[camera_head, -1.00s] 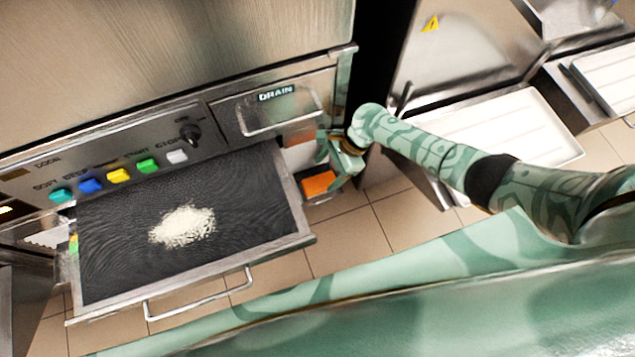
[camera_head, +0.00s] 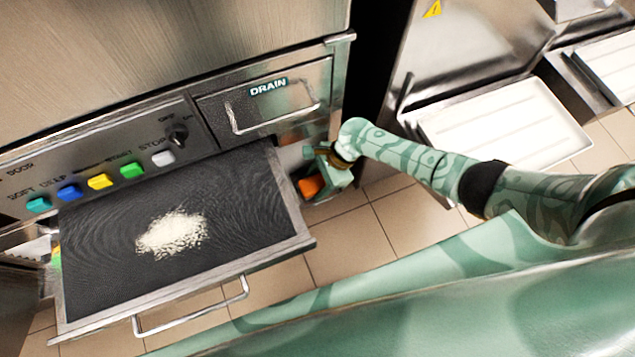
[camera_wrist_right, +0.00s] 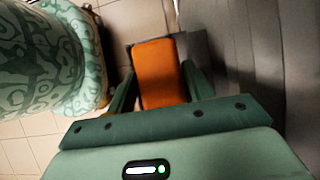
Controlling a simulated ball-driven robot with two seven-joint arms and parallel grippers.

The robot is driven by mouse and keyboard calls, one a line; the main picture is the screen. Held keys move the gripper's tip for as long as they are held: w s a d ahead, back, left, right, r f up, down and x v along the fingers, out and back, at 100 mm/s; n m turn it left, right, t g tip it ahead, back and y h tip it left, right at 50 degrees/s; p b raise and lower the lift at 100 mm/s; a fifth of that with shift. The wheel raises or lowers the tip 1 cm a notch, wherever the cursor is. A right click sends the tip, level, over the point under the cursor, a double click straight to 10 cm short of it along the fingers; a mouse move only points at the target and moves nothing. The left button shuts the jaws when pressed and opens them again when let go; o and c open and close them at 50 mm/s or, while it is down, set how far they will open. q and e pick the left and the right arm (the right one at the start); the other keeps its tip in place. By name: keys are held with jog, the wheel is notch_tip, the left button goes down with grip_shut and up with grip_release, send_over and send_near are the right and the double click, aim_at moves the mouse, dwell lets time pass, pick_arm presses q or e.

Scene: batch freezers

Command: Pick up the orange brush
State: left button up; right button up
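The orange brush (camera_head: 311,187) shows as a small orange block low beside the right end of the pulled-out drawer, partly covered by my right gripper (camera_head: 322,170). In the right wrist view the brush (camera_wrist_right: 160,68) is a flat orange block straight ahead, between the fingers of my right gripper (camera_wrist_right: 158,76). The fingers are apart, one on each side of the brush, close to its edges. I cannot see a firm grip on it. The brush's underside is hidden. My left gripper is not in view.
The open drawer (camera_head: 90,285) holds a pale powder pile (camera_head: 172,234) and has a front bar handle (camera_head: 192,308). The DRAIN panel (camera_head: 272,105) is above the brush. A white tray (camera_head: 505,130) stands to the right. Tiled floor (camera_head: 350,235) is open in front.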

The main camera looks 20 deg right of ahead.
aim_at(318, 182)
jog(key=c, duration=0.6)
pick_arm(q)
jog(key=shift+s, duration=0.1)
pick_arm(e)
jog(key=shift+o, duration=0.2)
